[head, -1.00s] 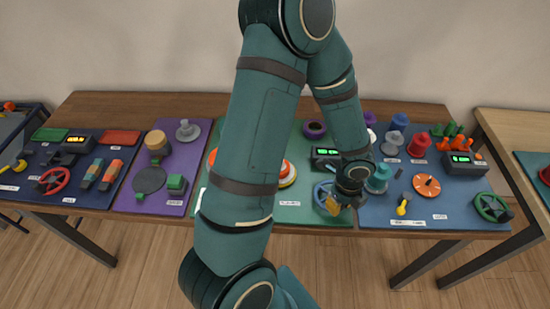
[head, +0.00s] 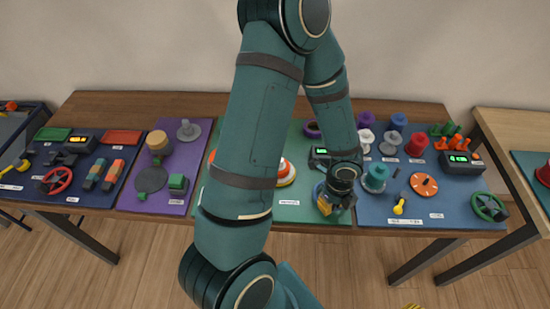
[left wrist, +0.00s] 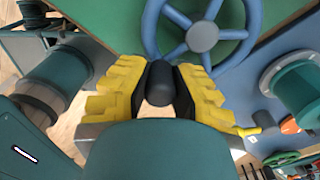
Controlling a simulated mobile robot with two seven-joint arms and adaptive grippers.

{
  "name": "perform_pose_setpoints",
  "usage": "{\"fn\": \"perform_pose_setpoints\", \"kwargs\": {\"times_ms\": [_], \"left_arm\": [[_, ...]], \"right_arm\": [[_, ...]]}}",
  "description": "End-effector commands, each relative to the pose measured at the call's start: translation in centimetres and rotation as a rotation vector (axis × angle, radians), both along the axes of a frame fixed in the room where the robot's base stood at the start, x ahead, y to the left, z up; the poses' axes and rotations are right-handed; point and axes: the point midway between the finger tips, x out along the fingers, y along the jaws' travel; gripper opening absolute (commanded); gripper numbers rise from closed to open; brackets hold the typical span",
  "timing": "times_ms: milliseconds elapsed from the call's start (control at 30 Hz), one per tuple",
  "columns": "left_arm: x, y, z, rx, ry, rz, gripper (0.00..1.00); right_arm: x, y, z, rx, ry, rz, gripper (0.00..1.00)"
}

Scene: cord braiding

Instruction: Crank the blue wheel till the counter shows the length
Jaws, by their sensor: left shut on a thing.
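The blue wheel (left wrist: 203,37) stands on the green panel, with its rim, spokes and hub clear in the left wrist view. In the head view only a sliver of the wheel (head: 318,189) shows beside my gripper. My left gripper (head: 333,207) is at the near side of the wheel. In the left wrist view its yellow fingers (left wrist: 158,88) are shut on the dark crank handle (left wrist: 160,82). The counter (head: 320,153) behind the wheel has lit green digits, partly covered by my arm and too small to read. A yellow tip at the bottom edge looks like my right gripper (head: 413,307).
A teal spool (head: 376,176) stands close to the right of my left gripper. An orange dial (head: 424,185), a yellow-knobbed lever (head: 399,207) and a green wheel (head: 489,207) are on the blue panel. A red and white button (head: 286,174) is left of the wheel.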

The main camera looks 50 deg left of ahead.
Motion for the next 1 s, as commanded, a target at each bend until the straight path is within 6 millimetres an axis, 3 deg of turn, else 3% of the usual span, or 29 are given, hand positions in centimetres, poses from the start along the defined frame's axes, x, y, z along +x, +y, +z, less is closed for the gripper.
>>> {"fn": "perform_pose_setpoints", "kwargs": {"times_ms": [33,67,100,567,1000], "left_arm": [[-0.2,0.1,-0.1,0.001,0.005,0.001,0.0],[-0.2,0.1,-0.1,0.001,0.005,0.001,0.32],[-0.2,0.1,-0.1,0.001,0.005,0.001,0.46],[0.0,0.1,0.8,0.002,-0.001,0.004,0.48],[0.0,0.1,8.6,0.003,-0.003,0.005,0.48]], "right_arm": [[0.0,0.0,0.0,0.0,0.0,0.0,0.47],[0.0,0.0,0.0,0.0,0.0,0.0,0.47],[0.0,0.0,0.0,0.0,0.0,0.0,0.47],[0.0,0.0,0.0,0.0,-0.001,0.0,0.47],[0.0,0.0,0.0,0.0,0.0,0.0,0.47]]}}
